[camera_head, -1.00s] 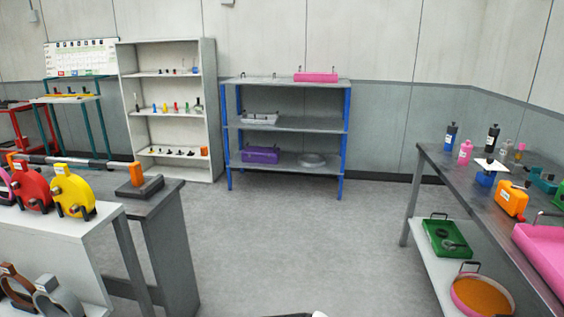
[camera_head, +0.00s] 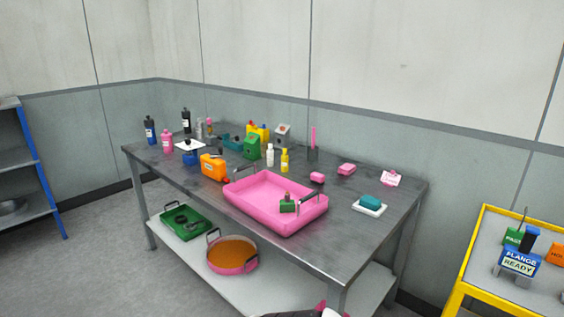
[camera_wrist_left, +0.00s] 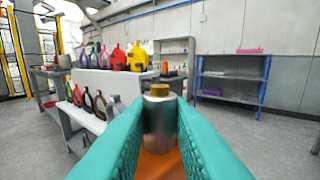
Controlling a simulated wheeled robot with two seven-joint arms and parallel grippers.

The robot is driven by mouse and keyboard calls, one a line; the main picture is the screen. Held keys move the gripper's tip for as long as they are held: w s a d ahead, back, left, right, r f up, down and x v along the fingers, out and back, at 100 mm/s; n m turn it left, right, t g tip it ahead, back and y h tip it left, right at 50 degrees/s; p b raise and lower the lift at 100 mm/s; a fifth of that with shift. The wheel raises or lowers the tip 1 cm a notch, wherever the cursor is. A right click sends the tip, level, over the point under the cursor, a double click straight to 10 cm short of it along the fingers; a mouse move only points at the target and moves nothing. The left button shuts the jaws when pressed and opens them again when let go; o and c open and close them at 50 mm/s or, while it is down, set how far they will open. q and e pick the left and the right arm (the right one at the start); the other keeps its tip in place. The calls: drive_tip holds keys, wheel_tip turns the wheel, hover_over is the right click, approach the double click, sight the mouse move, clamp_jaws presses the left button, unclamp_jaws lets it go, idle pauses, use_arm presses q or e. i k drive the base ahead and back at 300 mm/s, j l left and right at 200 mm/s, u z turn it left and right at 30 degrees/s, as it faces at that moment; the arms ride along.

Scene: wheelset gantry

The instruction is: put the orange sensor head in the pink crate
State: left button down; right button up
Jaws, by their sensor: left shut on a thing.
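The orange sensor head (camera_wrist_left: 160,160) is between the teal fingers of my left gripper (camera_wrist_left: 160,116) in the left wrist view. Its metal cylinder with a brass-coloured top points away from the camera, and its orange part is mostly hidden between the fingers. The gripper is shut on it. The pink crate (camera_head: 250,198) is a shallow open tray on the grey table in the head view. A small green item (camera_head: 288,205) is in its front part. My left gripper is outside the head view, away from the crate.
The grey table (camera_head: 350,210) also bears an orange canister (camera_head: 213,167) left of the crate, several bottles behind it and a teal block (camera_head: 371,202) on a white dish at right. A yellow-framed stand (camera_head: 460,265) is at far right. Open floor lies at left.

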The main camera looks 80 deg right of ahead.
sight(262, 199)
drive_tip(key=i+l+z, duration=0.35)
drive_tip(key=i+z, duration=0.35)
drive_tip(key=i+l+z, duration=0.1)
drive_tip(key=i+z, duration=0.25)
drive_tip(key=i, duration=0.9)
drive_tip(key=i+z, duration=0.15)
drive_tip(key=i, duration=1.6)
drive_tip(key=i+j+z, duration=0.15)
drive_tip(key=i, duration=0.7)
drive_tip(key=i+z, duration=0.3)
drive_tip(key=i+j+z, duration=0.15)
drive_tip(key=i+z, duration=0.15)
drive_tip(key=i, duration=0.25)
drive_tip(key=i+j+z, duration=0.3)
drive_tip(key=i+l+z, duration=0.1)
drive_tip(key=z, duration=3.9)
